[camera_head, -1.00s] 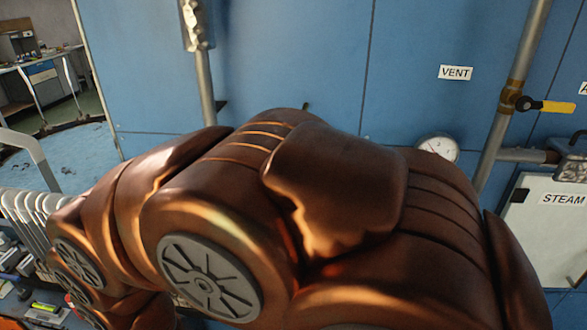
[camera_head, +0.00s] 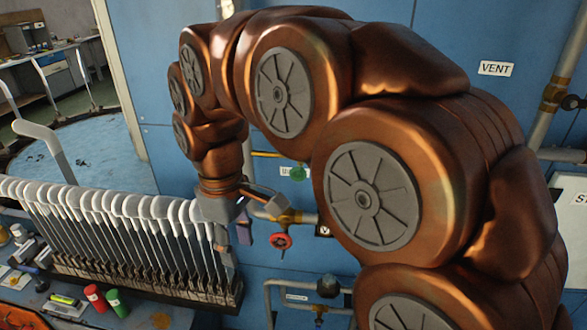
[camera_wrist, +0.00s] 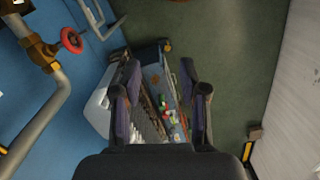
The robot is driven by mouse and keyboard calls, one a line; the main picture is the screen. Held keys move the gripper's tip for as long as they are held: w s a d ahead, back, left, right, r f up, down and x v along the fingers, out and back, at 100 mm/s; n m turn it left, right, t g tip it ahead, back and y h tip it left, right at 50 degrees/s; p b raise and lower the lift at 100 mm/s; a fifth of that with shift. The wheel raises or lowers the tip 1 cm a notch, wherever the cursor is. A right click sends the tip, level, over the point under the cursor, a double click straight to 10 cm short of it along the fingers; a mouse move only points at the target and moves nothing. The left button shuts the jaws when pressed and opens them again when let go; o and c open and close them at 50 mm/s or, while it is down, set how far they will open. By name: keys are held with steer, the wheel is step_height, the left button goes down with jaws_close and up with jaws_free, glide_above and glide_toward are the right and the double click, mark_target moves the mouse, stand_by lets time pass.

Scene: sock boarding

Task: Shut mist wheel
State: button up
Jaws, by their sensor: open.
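A red handwheel (camera_head: 281,241) sits on a brass valve on the blue wall, just right of my gripper in the head view. It also shows at the upper left of the wrist view (camera_wrist: 72,41). A green handwheel (camera_head: 299,172) is higher on the wall, partly behind my arm. I cannot tell from the labels which wheel is the mist one. My gripper (camera_head: 246,222) hangs near the right end of the sock rack, close to the red wheel but apart from it. In the wrist view its fingers (camera_wrist: 160,72) are spread and empty.
The rack of white sock boards (camera_head: 145,285) stands left of and below my gripper. Pipes (camera_wrist: 40,115) run along the wall near the wheel. A red and a green cylinder (camera_head: 113,302) stand on the bench. A VENT label (camera_head: 497,68) is at upper right.

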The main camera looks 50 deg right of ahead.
steer(key=w+d+r+n, duration=0.2)
steer(key=w+d+r, duration=0.4)
steer(key=d, duration=0.3)
step_height(320, 180, up, 4)
steer(key=n+t, duration=0.1)
glide_above(293, 168)
steer(key=shift+d+r+b, duration=0.1)
steer(key=shift+b, duration=0.2)
steer(key=shift+f+p, duration=1.15)
steer(key=shift+f, duration=2.7)
jaws_close()
